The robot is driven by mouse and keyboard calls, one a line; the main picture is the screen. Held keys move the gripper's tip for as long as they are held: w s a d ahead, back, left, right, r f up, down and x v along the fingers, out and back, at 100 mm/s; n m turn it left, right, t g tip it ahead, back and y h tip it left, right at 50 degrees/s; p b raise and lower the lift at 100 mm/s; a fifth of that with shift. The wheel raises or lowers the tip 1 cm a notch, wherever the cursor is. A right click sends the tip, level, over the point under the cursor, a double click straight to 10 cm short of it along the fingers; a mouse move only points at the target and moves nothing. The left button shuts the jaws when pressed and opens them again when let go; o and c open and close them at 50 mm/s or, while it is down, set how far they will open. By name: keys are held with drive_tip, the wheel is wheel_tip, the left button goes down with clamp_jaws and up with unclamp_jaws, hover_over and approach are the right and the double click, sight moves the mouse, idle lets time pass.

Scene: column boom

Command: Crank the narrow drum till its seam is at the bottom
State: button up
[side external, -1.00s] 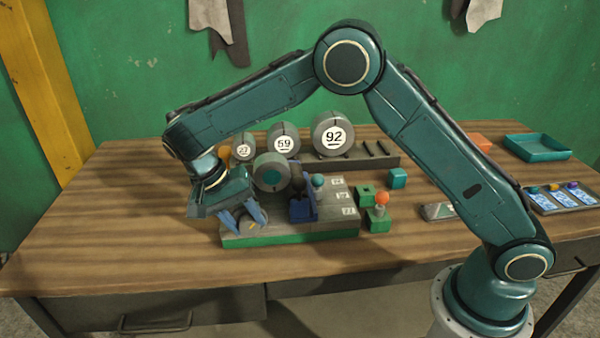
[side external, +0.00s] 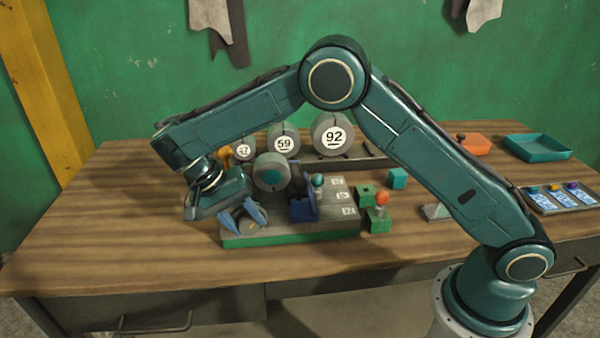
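Three grey drums stand in a row at the back: the smallest (side external: 243,150), partly hidden by my arm, one labelled 59 (side external: 284,142) and the largest, labelled 92 (side external: 333,137). Dark seam lines show near the top of the 59 and 92 drums. Contact is unclear.
A blue bracket (side external: 303,205) and a teal-topped knob (side external: 317,181) stand on the fixture. A teal tray (side external: 538,147) lies back right. The left table is clear.

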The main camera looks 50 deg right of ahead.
drive_tip(key=o, duration=0.4)
drive_tip(key=shift+f, duration=0.1)
drive_tip(key=shift+o, duration=0.2)
drive_tip(key=shift+s+d+t+y, duration=0.15)
drive_tip(key=shift+d+t+y, duration=0.05)
drive_tip(key=shift+t+y, duration=0.7)
drive_tip(key=shift+s+d+r+t+y, duration=0.1)
drive_tip(key=shift+s+r+t+y, duration=0.1)
drive_tip(key=shift+t+y, duration=0.6)
drive_tip(key=shift+s+d+f+t+y, duration=0.1)
drive_tip(key=shift+d+t+y, duration=0.05)
drive_tip(key=shift+t+y, duration=0.7)
drive_tip(key=shift+s+d+t+y, duration=0.1)
drive_tip(key=shift+d+t+y, duration=0.05)
drive_tip(key=shift+t+y, duration=0.7)
drive_tip(key=shift+s+d+f+t+y, duration=0.1)
drive_tip(key=shift+d+t+y, duration=0.05)
drive_tip(key=shift+t+y, duration=0.65)
drive_tip(key=shift+s+d+f+t+y, duration=0.1)
drive_tip(key=shift+t+y, duration=0.7)
drive_tip(key=v, duration=1.4)
drive_tip(key=s+d+r+n+h, duration=0.2)
drive_tip(key=s+r+n, duration=0.1)
drive_tip(key=s, duration=0.4)
drive_tip(key=s+d+r+n+h, duration=0.2)
drive_tip(key=s+r+n+h, duration=0.1)
drive_tip(key=s, duration=0.4)
drive_tip(key=shift+r+n, duration=0.2)
drive_tip(key=shift+n, duration=0.7)
